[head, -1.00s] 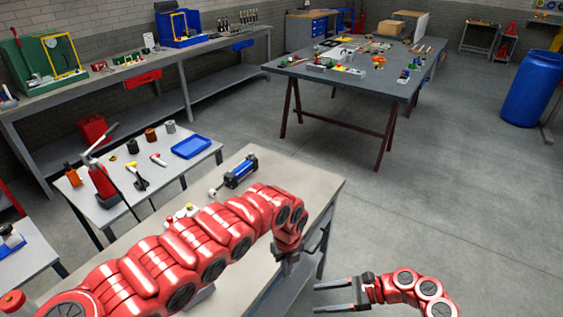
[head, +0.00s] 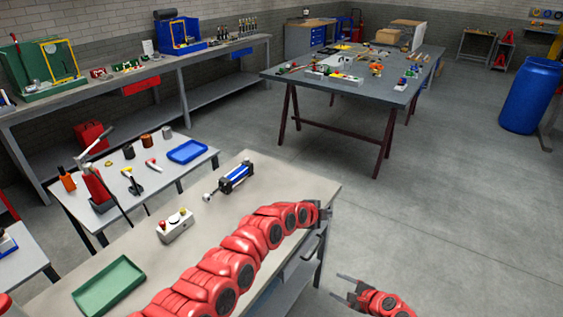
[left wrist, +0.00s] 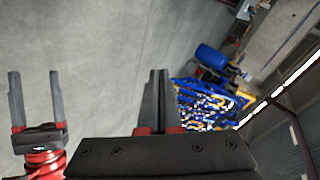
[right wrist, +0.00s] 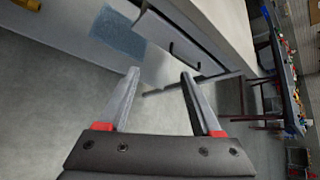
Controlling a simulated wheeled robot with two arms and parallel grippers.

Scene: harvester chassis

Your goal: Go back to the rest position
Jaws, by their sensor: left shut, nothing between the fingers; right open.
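My left gripper (head: 322,216) hangs at the end of the red left arm, just past the right edge of the near workbench (head: 262,202). In the left wrist view its two fingers (left wrist: 156,98) are together with nothing between them. My right gripper (head: 350,287) is lower, over bare floor to the right of the bench. In the right wrist view its fingers (right wrist: 160,78) are apart and empty. The right gripper also shows at the left of the left wrist view (left wrist: 36,98).
The near bench holds a green tray (head: 108,287), a grey box with buttons (head: 175,225) and a blue-and-silver cylinder (head: 235,177). A small table (head: 125,215) with tools stands left. A dark table (head: 350,90) stands behind. The floor at right is clear to the blue barrel (head: 527,95).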

